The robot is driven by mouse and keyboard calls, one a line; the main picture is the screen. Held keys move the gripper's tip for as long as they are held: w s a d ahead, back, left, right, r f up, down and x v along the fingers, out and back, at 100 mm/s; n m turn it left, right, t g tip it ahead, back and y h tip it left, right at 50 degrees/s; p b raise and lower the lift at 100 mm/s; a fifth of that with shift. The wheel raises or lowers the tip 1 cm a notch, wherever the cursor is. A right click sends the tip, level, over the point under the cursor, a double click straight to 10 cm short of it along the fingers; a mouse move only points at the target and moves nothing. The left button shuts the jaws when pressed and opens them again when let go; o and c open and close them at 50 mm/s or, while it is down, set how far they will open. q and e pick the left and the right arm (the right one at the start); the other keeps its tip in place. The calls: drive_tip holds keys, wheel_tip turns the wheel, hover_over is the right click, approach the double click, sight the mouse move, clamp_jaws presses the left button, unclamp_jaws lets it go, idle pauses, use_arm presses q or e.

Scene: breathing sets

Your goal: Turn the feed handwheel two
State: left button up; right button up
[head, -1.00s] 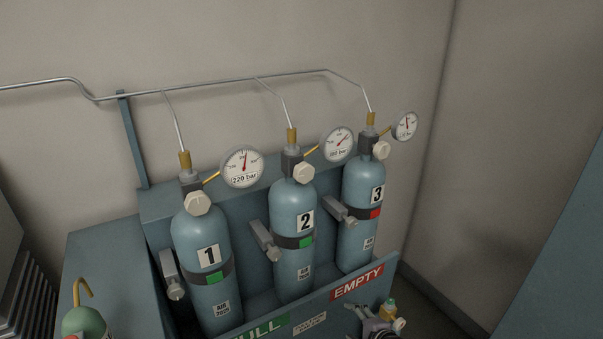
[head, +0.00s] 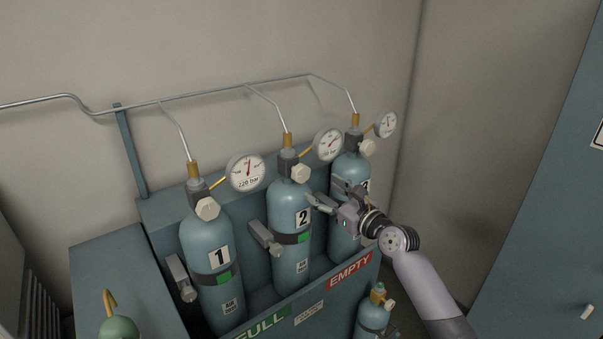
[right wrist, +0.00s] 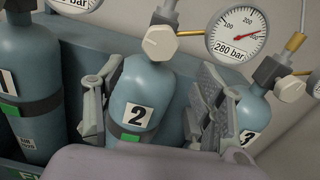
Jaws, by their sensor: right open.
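Blue cylinder 2 (head: 288,218) stands upright in the rack between cylinders 1 and 3. Its pale, faceted handwheel (head: 300,174) is on the valve, facing forward; it also shows in the right wrist view (right wrist: 160,43). The gauge by it (right wrist: 238,33) reads 280 bar. My right gripper (head: 331,197) is open and empty, to the right of cylinder 2 and in front of cylinder 3, lower than the handwheel and apart from it. In the right wrist view its fingers (right wrist: 155,82) frame cylinder 2, below the handwheel. My left gripper is not in view.
Cylinder 1 (head: 207,262) is at left and cylinder 3 (head: 343,239) is partly behind my right gripper. Gauges and a thin pipe (head: 215,90) run above. A front panel with FULL and EMPTY labels (head: 350,270) edges the rack. A small cylinder (head: 374,316) stands at lower right.

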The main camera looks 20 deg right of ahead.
sight(304, 178)
drive_tip(key=x, duration=0.9)
drive_tip(key=shift+w+a+f, duration=0.1)
drive_tip(key=shift+w+a, duration=0.1)
drive_tip(key=shift+w, duration=0.15)
drive_tip(key=c, duration=1.2)
